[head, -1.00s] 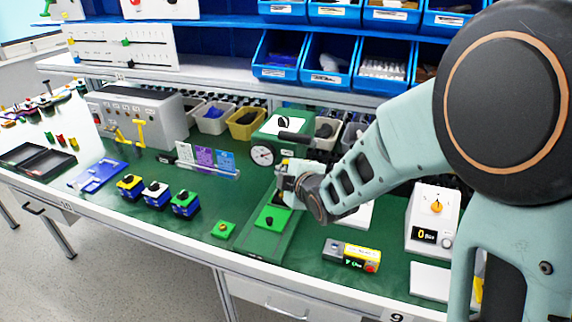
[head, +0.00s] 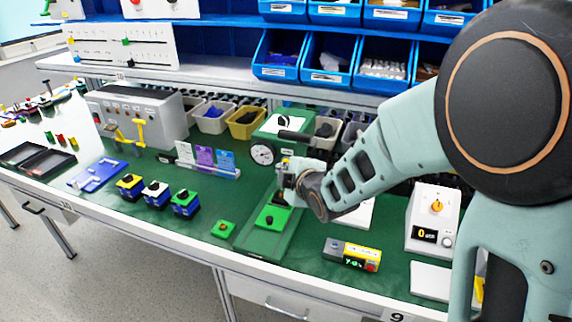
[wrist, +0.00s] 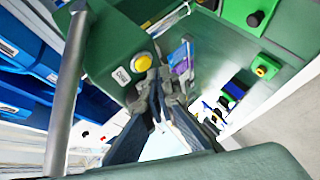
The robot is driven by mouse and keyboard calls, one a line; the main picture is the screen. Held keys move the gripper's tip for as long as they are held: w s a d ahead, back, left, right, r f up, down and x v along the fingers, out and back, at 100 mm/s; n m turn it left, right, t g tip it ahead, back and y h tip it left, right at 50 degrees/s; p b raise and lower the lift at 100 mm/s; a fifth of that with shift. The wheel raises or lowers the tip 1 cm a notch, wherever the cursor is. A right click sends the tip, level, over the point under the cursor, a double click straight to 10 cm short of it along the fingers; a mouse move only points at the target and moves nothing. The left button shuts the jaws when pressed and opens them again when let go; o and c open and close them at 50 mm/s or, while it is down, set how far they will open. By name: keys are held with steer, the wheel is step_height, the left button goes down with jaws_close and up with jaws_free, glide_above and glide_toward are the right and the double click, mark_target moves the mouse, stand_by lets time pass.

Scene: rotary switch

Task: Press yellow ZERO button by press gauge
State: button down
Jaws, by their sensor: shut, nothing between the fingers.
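The yellow ZERO button (wrist: 141,62) shows in the wrist view on the green press body, beside a small white label (wrist: 122,75). In the head view the green press carries a round white gauge (head: 262,154), and my gripper covers the button's area. My gripper (wrist: 158,78) is shut and empty. Its fingertips are just below and right of the button in the wrist view, very close to it. I cannot tell whether they touch it. In the head view my gripper (head: 284,176) is in front of the press, just right of the gauge.
A grey metal rod (wrist: 67,95) stands left of the button in the wrist view. A green block with a black knob (head: 270,217) sits in front of the press. Coloured cards (head: 205,158) stand to the left. Blue bins (head: 330,62) line the shelf behind.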

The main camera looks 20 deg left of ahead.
steer(key=shift+w, duration=0.25)
steer(key=shift+w+d, duration=0.1)
steer(key=shift+w, duration=0.35)
stand_by(0.6)
steer(key=shift+s+b, duration=0.15)
steer(key=shift+b, duration=0.3)
steer(key=shift+s+b, duration=0.55)
steer(key=shift+s, duration=0.2)
steer(key=shift+s+a+b, duration=0.15)
steer(key=shift+s+b, duration=0.75)
steer(key=shift+s, duration=0.35)
steer(key=shift+s+a+b, duration=0.15)
steer(key=shift+s+b, duration=0.75)
steer(key=shift+s, duration=0.35)
